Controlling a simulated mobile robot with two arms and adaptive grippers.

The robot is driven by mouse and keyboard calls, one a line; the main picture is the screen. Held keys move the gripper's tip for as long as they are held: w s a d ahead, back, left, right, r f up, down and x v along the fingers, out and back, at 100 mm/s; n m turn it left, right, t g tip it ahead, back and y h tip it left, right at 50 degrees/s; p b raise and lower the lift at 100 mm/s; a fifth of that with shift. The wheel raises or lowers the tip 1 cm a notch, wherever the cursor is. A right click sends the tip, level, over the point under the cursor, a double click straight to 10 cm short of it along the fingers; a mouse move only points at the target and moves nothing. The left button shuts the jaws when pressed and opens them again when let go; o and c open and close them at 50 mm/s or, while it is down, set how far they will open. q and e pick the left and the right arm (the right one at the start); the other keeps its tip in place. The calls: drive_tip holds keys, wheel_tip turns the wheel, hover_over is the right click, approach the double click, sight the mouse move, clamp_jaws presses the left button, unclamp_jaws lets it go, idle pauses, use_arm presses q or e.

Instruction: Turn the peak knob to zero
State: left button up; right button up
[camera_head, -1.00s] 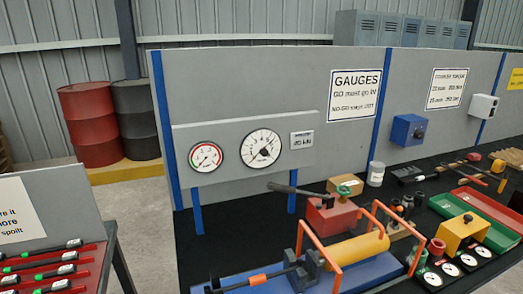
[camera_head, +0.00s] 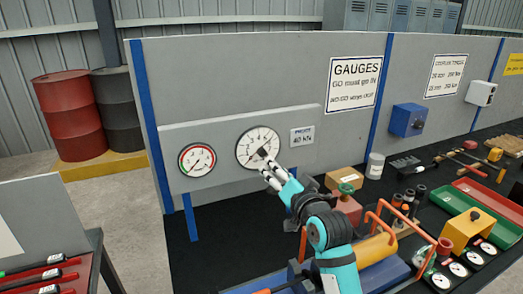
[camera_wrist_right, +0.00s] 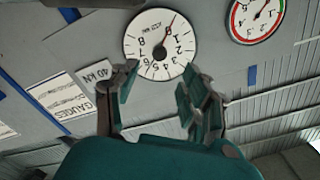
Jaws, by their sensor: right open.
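The large white round gauge (camera_head: 258,147) is on the grey gauge panel. At its centre is a dark peak knob (camera_head: 262,152), partly close behind my fingertips. In the right wrist view the gauge (camera_wrist_right: 148,28) appears upside down, with a red pointer (camera_wrist_right: 170,22) slanting up and right from the dark centre knob (camera_wrist_right: 160,53). My right gripper (camera_head: 270,174) is open and empty just in front of the gauge's lower part. In the wrist view the open right gripper (camera_wrist_right: 160,80) has its fingers either side below the dial. Contact with the knob cannot be told.
A smaller gauge with a red and green rim (camera_head: 197,159) is to the left. A 40 kN label (camera_head: 302,135) is to the right. Below stand a blue bench rig with orange bars (camera_head: 380,215) and a yellow cylinder (camera_head: 375,250). The space before the panel's left part is clear.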

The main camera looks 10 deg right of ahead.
sight(263, 155)
drive_tip(key=w, duration=0.3)
drive_tip(key=w+a+p, duration=0.1)
drive_tip(key=w, duration=0.5)
drive_tip(key=shift+a+p, duration=0.35)
drive_tip(key=shift+w+a, duration=0.1)
drive_tip(key=shift+w, duration=0.45)
use_arm(q)
drive_tip(key=shift+w+r, duration=1.1)
drive_tip(key=shift+r, duration=0.05)
use_arm(e)
clamp_jaws()
